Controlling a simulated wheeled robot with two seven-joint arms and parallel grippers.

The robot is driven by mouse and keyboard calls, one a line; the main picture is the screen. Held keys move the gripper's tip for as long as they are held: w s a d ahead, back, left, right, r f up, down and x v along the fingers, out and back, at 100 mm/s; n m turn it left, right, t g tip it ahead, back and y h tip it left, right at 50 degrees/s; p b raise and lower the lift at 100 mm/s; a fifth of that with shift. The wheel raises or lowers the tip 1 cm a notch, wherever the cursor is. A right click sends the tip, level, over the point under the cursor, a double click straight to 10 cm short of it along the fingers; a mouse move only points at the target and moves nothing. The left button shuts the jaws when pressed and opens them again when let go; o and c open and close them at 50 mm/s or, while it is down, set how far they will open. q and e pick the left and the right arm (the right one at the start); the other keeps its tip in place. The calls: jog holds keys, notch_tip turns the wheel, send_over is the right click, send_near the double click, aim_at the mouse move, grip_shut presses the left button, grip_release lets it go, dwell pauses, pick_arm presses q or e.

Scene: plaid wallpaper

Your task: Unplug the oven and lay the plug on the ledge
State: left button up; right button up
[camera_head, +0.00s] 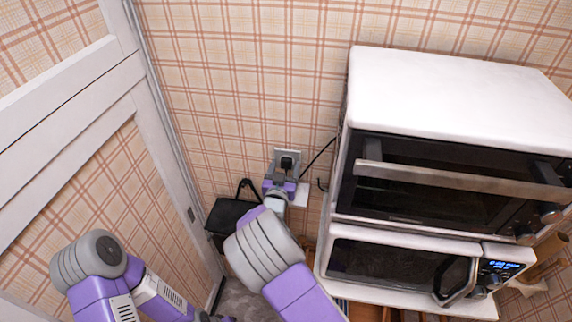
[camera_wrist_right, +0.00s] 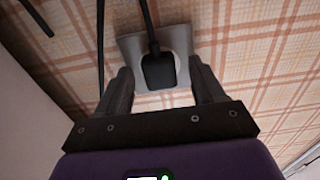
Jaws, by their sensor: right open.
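The black plug (camera_head: 287,163) sits in a grey wall socket (camera_head: 281,154), with a dark cord running up right towards the white oven (camera_head: 440,90). In the right wrist view the plug (camera_wrist_right: 158,70) stands upright against the socket plate (camera_wrist_right: 182,45), its cord rising from the top. My right gripper (camera_wrist_right: 162,72) is open, with one finger on each side of the plug and gaps between. In the head view my right gripper (camera_head: 284,176) is just below the plug, its fingers hard to make out. I cannot make out the ledge for certain. My left gripper is not in view.
A microwave (camera_head: 400,264) with a lit blue display stands under the oven. A black container (camera_head: 229,214) is left of my right wrist. A small white plate (camera_head: 302,196) is beside the gripper. A white-framed door (camera_head: 70,75) lies at left. The wall above the socket is clear.

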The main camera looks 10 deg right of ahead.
grip_shut()
dwell(0.4)
jog(key=shift+s+a, duration=0.1)
jog(key=shift+v, duration=2.9)
